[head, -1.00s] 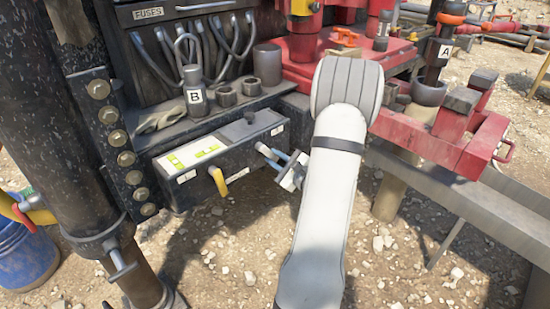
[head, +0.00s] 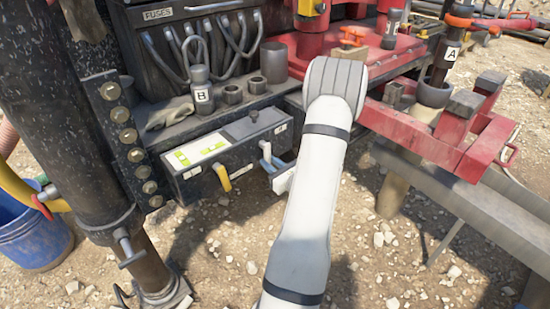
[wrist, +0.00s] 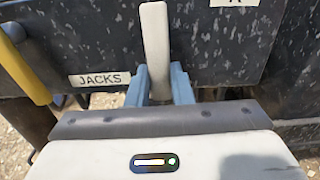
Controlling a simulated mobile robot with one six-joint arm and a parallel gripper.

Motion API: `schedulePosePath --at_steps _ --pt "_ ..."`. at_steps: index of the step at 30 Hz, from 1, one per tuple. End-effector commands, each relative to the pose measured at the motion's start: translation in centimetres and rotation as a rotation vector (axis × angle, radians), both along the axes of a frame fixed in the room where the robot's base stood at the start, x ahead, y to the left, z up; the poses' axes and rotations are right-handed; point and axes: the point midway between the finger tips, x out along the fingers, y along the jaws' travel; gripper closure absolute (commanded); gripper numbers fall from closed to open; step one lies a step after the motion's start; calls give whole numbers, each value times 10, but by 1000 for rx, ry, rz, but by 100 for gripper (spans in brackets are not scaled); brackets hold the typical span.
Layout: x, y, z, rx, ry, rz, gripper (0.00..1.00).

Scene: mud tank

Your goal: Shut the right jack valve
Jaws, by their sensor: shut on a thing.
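The jack valve box (head: 243,150) is a dark block with a green-marked label plate on top. In the wrist view its face carries a JACKS label (wrist: 100,79). The right valve's white lever (wrist: 155,45) stands upright in the wrist view, between the blue fingers of my gripper (wrist: 160,84). My gripper is shut on this lever. In the head view my gripper (head: 273,163) is at the box's right front, partly hidden by my arm. The left valve's yellow lever (head: 223,178) is to its left and also shows in the wrist view (wrist: 22,62).
A red frame (head: 440,145) and a grey beam (head: 480,205) lie right of my arm. A dark post (head: 75,110) and a blue bucket (head: 30,235) are at the left. Gravel lies below.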

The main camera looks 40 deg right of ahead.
Motion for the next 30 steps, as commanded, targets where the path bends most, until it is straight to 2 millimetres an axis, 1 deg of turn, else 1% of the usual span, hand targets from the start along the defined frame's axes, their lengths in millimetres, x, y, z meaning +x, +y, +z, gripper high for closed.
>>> schedulePosePath --at_steps 6,17,18,26,30 --pt "0 2 1 38 -5 -1 100" --pt "-1 2 0 45 -5 0 100" --pt "-1 2 0 45 -5 0 79" --pt "-1 1 0 43 -4 -1 58" --pt "-1 1 0 42 -4 -2 58"
